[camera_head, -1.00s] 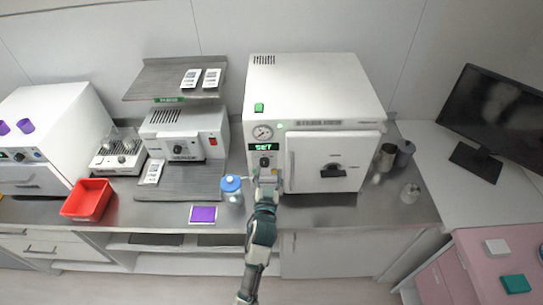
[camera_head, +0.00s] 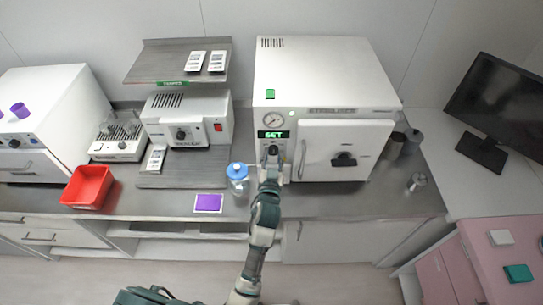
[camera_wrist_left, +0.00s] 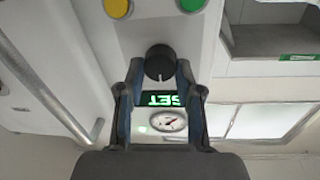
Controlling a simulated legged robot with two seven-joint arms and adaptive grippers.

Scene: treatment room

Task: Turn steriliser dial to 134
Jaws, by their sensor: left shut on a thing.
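The white steriliser (camera_head: 325,75) stands on the counter, its door to the right of a narrow control panel. On the panel are a round gauge (camera_head: 274,119) and a lit green display (camera_head: 273,134) reading SET. My left gripper (camera_head: 272,160) is at the panel just below the display and hides most of the dial in the head view. In the left wrist view the black round dial (camera_wrist_left: 159,62) sits between the two fingertips of my left gripper (camera_wrist_left: 160,72), which is shut on it. The dial's setting cannot be read. My right gripper is not in view.
A blue-lidded jar (camera_head: 237,178) stands close to the left of my left gripper. The steriliser's door handle (camera_head: 303,160) is close to its right. A purple card (camera_head: 208,203) and a red bin (camera_head: 88,187) lie farther left. Metal containers (camera_head: 417,181) stand at right.

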